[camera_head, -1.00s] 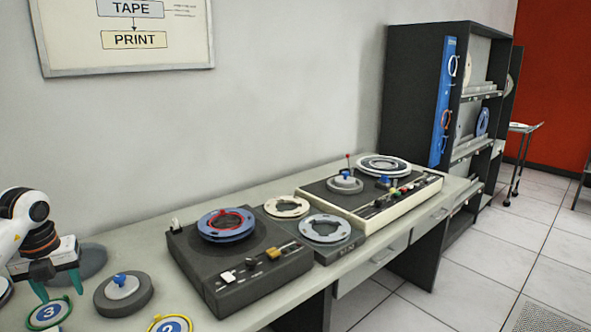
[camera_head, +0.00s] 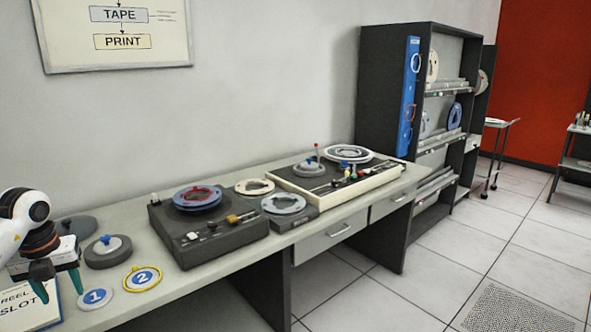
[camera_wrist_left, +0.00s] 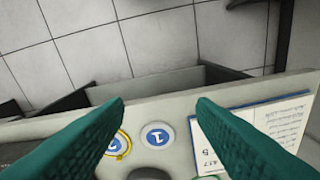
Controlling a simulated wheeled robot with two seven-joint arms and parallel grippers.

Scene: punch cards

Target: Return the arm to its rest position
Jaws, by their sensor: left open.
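My left gripper (camera_head: 60,287) comes in at the left edge of the head view. Its two teal fingers are apart, with nothing between them. It hangs over the left end of the desk (camera_head: 185,295), above a booklet reading "REEL SLOT" (camera_head: 25,305) and left of a disc marked 1 (camera_head: 95,297). In the left wrist view the open fingers (camera_wrist_left: 160,100) show the desk edge, the disc marked 1 (camera_wrist_left: 157,135) and the booklet (camera_wrist_left: 270,120) beyond them. My right gripper is in neither view.
A disc marked 2 (camera_head: 142,278) and a dark hub (camera_head: 108,252) with a blue knob lie right of the gripper. A tape deck (camera_head: 205,240) and a longer console (camera_head: 335,184) stand further along. A shelf unit (camera_head: 395,115) stands beyond. Tiled floor in front is open.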

